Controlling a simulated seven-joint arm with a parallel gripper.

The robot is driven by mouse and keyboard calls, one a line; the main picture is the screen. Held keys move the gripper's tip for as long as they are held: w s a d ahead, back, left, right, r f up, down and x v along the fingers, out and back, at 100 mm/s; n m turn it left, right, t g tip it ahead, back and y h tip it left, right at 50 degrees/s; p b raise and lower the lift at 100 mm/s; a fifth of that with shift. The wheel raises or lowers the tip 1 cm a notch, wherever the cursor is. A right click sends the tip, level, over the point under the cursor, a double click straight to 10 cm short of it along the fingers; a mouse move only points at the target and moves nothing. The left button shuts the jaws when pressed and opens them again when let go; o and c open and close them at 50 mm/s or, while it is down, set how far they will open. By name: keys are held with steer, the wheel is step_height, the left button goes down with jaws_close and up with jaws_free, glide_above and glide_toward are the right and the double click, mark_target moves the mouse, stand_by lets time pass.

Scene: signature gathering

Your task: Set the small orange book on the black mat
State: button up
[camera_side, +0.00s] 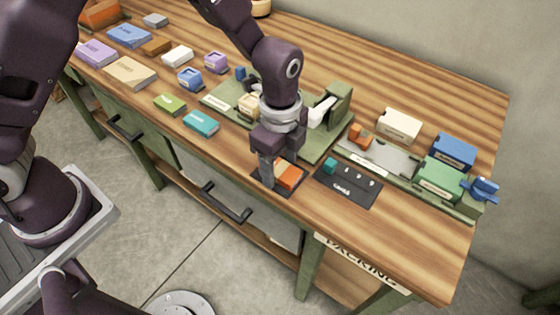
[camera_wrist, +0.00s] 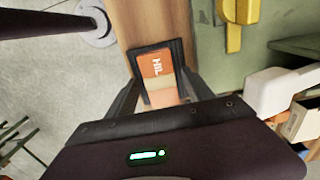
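The small orange book (camera_side: 288,175) is at the black mat (camera_side: 262,187) near the table's front edge. In the wrist view the book (camera_wrist: 155,66) shows pale lettering, and a dark rim of the mat (camera_wrist: 178,48) shows around it. The book appears flat over the mat; whether it rests fully on it is hard to tell. My gripper (camera_side: 267,172) points down at the book, low over the mat. In the wrist view my gripper's fingers (camera_wrist: 162,92) flank the near part of the book closely. I cannot tell whether they touch it.
A dark board (camera_side: 348,187) with a small teal block lies just right of the mat. A green stand (camera_side: 335,105) rises behind my gripper. A teal book (camera_side: 201,123) and a green one (camera_side: 170,104) lie to the left. The table's front right is clear.

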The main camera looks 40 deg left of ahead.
mark_target(280, 168)
step_height(280, 168, up, 12)
steer(key=s+a+r+n+t+h, duration=0.1)
steer(key=s+a+r+n, duration=0.25)
steer(key=a+r, duration=0.2)
steer(key=s+a+r+n+t, duration=0.1)
steer(key=s+a+r+n, duration=0.25)
steer(key=r+n, duration=0.2)
steer(key=s+a+n+t, duration=0.1)
steer(key=s+a+n, duration=0.2)
steer(key=s, duration=0.3)
steer(key=s+a+r+n+t+y, duration=0.1)
steer(key=s+a+n+t, duration=0.1)
steer(key=s+a+n, duration=0.2)
steer(key=shift+s+a+n+t, duration=0.3)
steer(key=shift+s+n, duration=0.7)
steer(key=shift+s, duration=0.1)
